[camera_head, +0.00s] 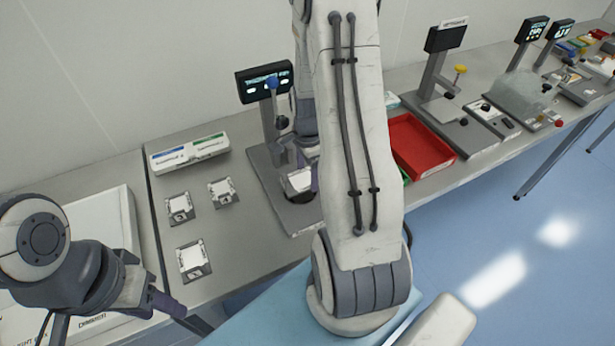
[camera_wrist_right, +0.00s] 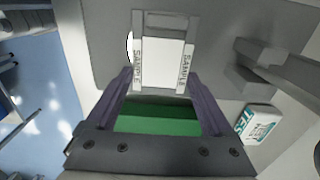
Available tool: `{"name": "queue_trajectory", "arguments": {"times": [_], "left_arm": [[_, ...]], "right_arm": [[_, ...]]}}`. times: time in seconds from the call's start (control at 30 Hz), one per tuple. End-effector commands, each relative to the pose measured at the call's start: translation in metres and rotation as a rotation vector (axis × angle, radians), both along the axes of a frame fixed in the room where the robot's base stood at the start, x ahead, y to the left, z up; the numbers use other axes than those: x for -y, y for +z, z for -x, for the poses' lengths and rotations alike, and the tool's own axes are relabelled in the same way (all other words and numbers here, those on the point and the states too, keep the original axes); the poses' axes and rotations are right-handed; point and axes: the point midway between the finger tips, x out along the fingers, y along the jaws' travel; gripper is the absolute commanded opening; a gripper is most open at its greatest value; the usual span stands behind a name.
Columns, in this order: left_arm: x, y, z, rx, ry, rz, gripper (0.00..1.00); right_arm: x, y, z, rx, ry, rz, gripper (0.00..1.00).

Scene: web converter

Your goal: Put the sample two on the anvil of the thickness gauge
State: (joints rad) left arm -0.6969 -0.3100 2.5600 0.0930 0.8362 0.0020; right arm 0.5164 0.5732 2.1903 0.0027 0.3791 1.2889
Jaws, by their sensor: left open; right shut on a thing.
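My right gripper (camera_wrist_right: 162,76) is shut on a white sample in a grey frame (camera_wrist_right: 163,62), with "SAMPLE" printed on both sides. In the head view a white sample (camera_head: 299,181) shows at the gauge, beside my right arm. Whether it touches the anvil is hidden. My left gripper (camera_head: 186,314) is open and empty at the lower left. I cannot read which number the held sample has.
Three grey holders with white pieces (camera_head: 180,208) (camera_head: 223,192) (camera_head: 193,259) lie on the table left of the gauge. A labelled white box (camera_head: 188,152) stands behind them. A red tray (camera_head: 421,147) is right of my arm. More instruments stand farther right.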

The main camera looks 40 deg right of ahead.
Motion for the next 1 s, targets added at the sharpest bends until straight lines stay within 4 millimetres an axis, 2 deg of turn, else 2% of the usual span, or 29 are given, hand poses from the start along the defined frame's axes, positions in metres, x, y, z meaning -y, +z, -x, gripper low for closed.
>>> {"name": "queue_trajectory", "arguments": {"times": [0.1,0.2,1.0], "left_arm": [[0.000,0.007,0.000,0.000,0.000,0.000,0.50],[0.000,0.009,0.000,0.000,0.000,0.000,0.50],[0.000,-0.002,0.000,0.000,0.000,0.000,0.50]], "right_arm": [[-0.001,-0.017,0.002,-0.005,0.000,-0.003,0.32],[0.000,-0.026,0.001,-0.003,0.000,-0.002,0.32],[0.000,-0.044,0.001,-0.001,0.001,0.000,0.32]]}}
